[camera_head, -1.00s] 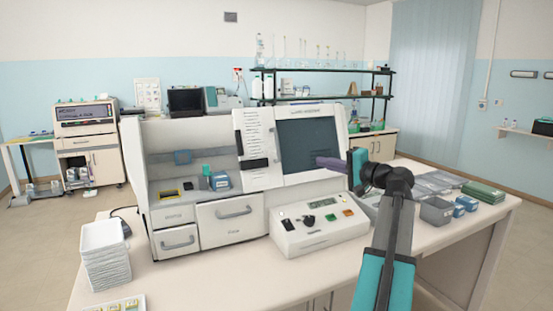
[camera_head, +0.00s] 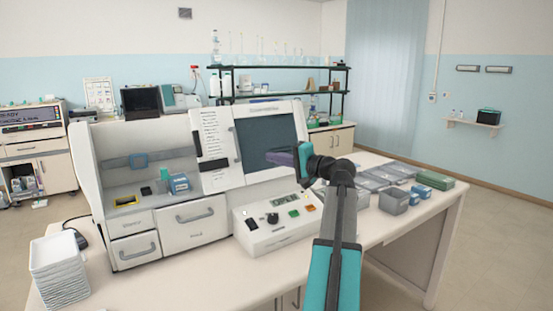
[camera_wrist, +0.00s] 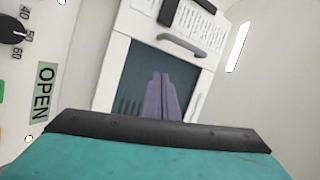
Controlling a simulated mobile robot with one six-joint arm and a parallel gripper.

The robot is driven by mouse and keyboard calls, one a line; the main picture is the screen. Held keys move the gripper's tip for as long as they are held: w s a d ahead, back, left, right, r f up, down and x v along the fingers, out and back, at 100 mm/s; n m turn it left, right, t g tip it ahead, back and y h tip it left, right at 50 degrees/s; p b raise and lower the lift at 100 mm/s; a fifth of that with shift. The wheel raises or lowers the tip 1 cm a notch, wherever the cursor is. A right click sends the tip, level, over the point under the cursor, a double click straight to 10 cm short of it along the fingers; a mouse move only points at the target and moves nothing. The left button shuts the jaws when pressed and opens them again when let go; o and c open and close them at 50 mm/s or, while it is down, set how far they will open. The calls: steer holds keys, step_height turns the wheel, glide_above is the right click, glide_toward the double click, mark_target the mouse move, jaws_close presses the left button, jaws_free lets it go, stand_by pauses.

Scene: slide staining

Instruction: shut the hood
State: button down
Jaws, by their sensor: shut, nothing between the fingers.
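The hood (camera_head: 242,143) is a white panel with a dark window on the right part of the white staining machine. The bay to its left stands uncovered. In the wrist view the hood's window (camera_wrist: 140,78) and its grey handle (camera_wrist: 181,46) show past my fingers. My gripper (camera_head: 281,158), with purple fingers, is in front of the window's lower right part. The fingers, also in the wrist view (camera_wrist: 162,97), are shut together with nothing between them, apart from the handle. I cannot tell whether they touch the window. A display (camera_wrist: 45,91) reads OPEN.
A control box (camera_head: 275,225) with a knob and buttons stands in front of the machine. Blue boxes (camera_head: 180,184) sit in the bay. White trays (camera_head: 60,268) are stacked at the left. Grey bins (camera_head: 394,201) and a green box (camera_head: 435,180) lie on the right of the bench.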

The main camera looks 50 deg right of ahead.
steer(key=p, duration=0.2)
glide_toward(246, 153)
steer(key=w, duration=0.4)
steer(key=shift+w+a+f+p, duration=0.15)
steer(key=shift+w+a+p, duration=0.05)
steer(key=shift+a, duration=0.7)
steer(key=shift+w+a+f+p, duration=0.15)
steer(key=shift+w+a+p, duration=0.1)
steer(key=shift+a, duration=0.6)
steer(key=shift+s, duration=0.1)
